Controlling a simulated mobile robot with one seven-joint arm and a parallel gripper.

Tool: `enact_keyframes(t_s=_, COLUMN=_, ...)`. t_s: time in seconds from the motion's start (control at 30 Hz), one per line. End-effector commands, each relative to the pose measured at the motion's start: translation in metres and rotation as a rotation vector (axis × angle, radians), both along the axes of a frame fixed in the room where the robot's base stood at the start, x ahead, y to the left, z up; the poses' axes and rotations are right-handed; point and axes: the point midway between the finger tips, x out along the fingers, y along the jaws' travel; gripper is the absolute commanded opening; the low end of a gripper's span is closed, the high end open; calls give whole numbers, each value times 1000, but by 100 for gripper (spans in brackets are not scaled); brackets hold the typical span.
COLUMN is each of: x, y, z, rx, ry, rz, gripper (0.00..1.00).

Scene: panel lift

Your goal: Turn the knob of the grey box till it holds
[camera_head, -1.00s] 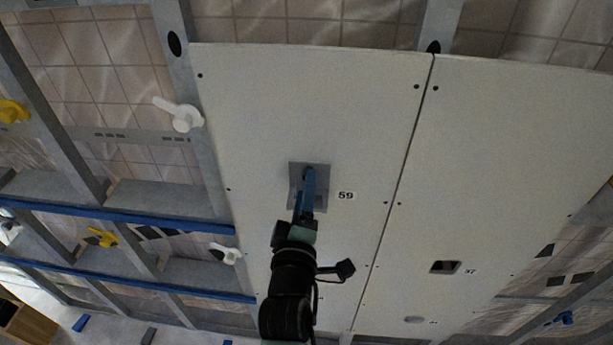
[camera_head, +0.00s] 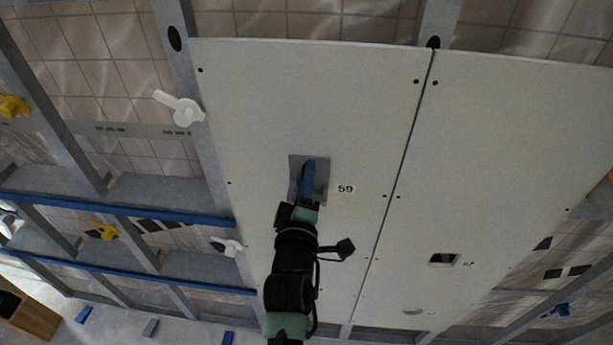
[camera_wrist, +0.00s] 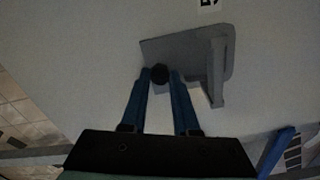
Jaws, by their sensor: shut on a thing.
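The grey box (camera_head: 322,178) sits on the white panel marked 59, left of the number. In the wrist view it shows as a flat grey plate (camera_wrist: 198,48) with an upright fin on its right. The dark round knob (camera_wrist: 160,73) is at the plate's lower left. My gripper (camera_wrist: 161,76) has its two blue fingers on either side of the knob, shut on it. In the head view my gripper (camera_head: 309,172) covers the middle of the box, and the knob is hidden. I cannot tell the knob's angle.
A second white panel (camera_head: 480,150) adjoins on the right, with a dark recess (camera_head: 443,260). White levers (camera_head: 183,109) and yellow ones (camera_head: 104,231) sit on the metal frame at left. Blue rails (camera_head: 120,211) cross that frame. The panel around the box is clear.

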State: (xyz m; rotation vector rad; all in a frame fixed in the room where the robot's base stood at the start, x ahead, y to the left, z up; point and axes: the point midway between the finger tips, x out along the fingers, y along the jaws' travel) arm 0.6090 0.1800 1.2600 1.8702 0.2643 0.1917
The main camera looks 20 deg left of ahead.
Motion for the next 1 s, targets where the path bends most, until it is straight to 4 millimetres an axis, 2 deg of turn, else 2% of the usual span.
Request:
enact_keyframes(t_s=0.47, x=0, y=0, z=-1, rx=67, ry=17, rz=-1, gripper=0)
enact_keyframes(t_s=1.0, x=0, y=0, z=-3, rx=500, ry=141, rz=0, gripper=0)
